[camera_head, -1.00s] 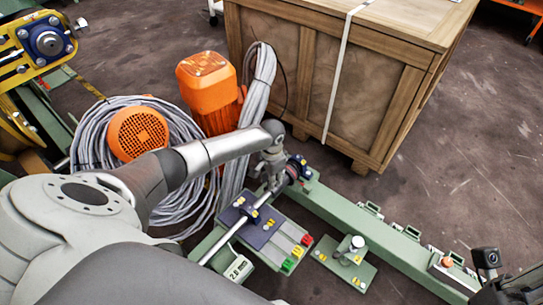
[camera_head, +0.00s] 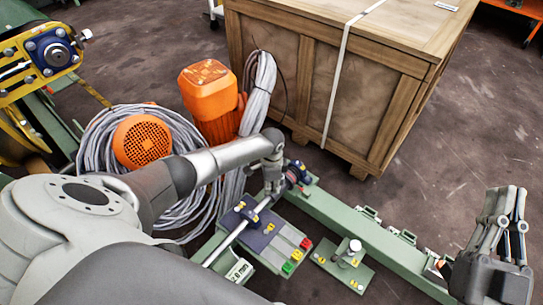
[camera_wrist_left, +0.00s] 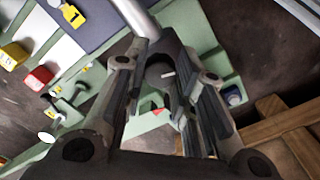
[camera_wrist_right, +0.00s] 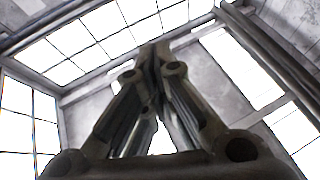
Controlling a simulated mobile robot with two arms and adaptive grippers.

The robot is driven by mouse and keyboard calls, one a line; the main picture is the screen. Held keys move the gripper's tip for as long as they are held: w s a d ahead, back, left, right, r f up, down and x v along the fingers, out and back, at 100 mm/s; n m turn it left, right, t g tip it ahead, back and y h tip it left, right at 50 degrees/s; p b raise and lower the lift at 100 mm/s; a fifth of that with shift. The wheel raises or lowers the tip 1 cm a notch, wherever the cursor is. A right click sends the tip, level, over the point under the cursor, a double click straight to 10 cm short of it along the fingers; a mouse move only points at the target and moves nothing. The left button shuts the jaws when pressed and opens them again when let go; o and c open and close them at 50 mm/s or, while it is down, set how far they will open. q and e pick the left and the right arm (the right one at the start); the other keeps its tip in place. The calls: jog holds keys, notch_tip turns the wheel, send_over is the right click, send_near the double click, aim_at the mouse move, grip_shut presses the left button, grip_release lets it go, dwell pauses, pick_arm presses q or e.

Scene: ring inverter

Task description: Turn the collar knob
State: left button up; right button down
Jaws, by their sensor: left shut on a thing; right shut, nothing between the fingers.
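The silvery shaft (camera_head: 236,234) runs through a blue bearing block on the green bench (camera_head: 345,222). Its end also shows in the left wrist view (camera_wrist_left: 136,16). My left gripper (camera_head: 274,184) is at the far end of this shaft. In the left wrist view its fingers are shut around a dark round collar knob (camera_wrist_left: 162,68), which they partly hide. How far the knob is turned cannot be told. My right gripper (camera_head: 508,192) is shut and empty at the right, fingers pointing up; in the right wrist view its fingertips (camera_wrist_right: 152,52) meet.
A wooden crate (camera_head: 370,95) stands behind the bench. An orange motor (camera_head: 208,92) and a grey cable coil (camera_head: 92,135) lie left of it. A plate with coloured buttons (camera_head: 290,245) and a small green fixture (camera_head: 343,262) sit in front.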

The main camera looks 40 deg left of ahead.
pick_arm(q)
jog(key=m, duration=0.3)
jog(key=shift+w, duration=0.1)
jog(key=shift+m, duration=1.8)
jog(key=m, duration=0.3)
jog(key=shift+w+m, duration=0.1)
jog(key=shift+m, duration=2.2)
pick_arm(e)
jog(key=shift+s+r, duration=0.15)
jog(key=shift+r, duration=0.05)
pick_arm(q)
jog(key=shift+r, duration=0.1)
pick_arm(e)
jog(key=shift+r, duration=0.1)
pick_arm(q)
jog(key=o, duration=1.1)
jog(key=shift+c, duration=0.2)
